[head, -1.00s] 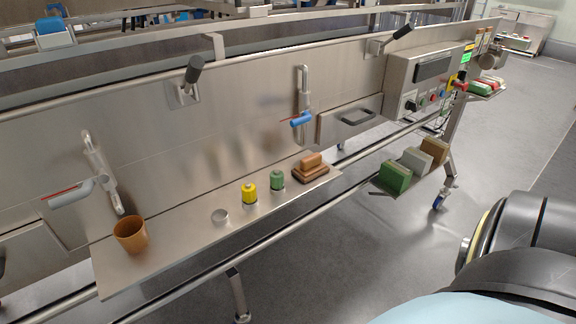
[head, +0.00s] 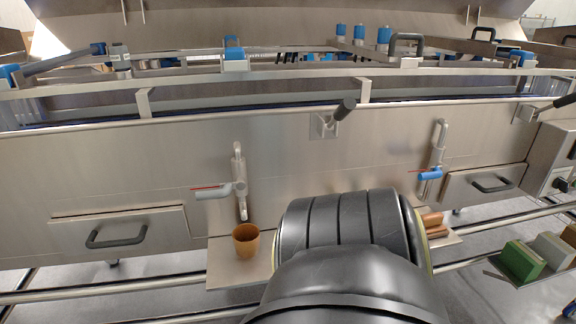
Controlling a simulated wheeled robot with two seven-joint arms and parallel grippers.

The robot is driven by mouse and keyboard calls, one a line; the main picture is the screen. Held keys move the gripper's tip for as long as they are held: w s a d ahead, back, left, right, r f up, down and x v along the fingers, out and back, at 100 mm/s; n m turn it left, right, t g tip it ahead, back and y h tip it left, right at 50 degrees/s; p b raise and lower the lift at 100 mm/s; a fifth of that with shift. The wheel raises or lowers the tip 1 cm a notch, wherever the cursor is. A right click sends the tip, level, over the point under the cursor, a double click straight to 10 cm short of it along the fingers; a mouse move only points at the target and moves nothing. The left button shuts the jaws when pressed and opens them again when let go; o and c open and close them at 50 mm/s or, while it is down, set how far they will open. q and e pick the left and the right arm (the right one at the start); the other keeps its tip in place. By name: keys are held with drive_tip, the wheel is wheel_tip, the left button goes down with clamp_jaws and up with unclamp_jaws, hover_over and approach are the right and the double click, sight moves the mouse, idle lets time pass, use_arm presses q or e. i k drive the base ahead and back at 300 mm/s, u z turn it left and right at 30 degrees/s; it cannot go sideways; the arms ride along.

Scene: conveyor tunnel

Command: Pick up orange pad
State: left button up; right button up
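An orange-brown block in two tiers (head: 433,221) sits at the right end of the narrow steel shelf (head: 226,268); my dark arm hides its left part. A brownish-orange pad (head: 570,236) is at the right edge of the picture, cut off by the frame. It stands in a row with a grey-white pad (head: 551,250) and a green pad (head: 522,261) on a low bracket. I cannot tell for sure which of these is the orange pad. Neither gripper is in view; only a large black arm part of mine shows at the bottom middle.
An orange cup (head: 246,240) stands on the shelf's left part. My arm covers the shelf's middle. Long rails (head: 110,285) run along the front.

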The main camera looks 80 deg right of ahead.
sight(434, 228)
drive_tip(key=u, duration=0.3)
drive_tip(key=k, duration=0.95)
drive_tip(key=z, duration=1.25)
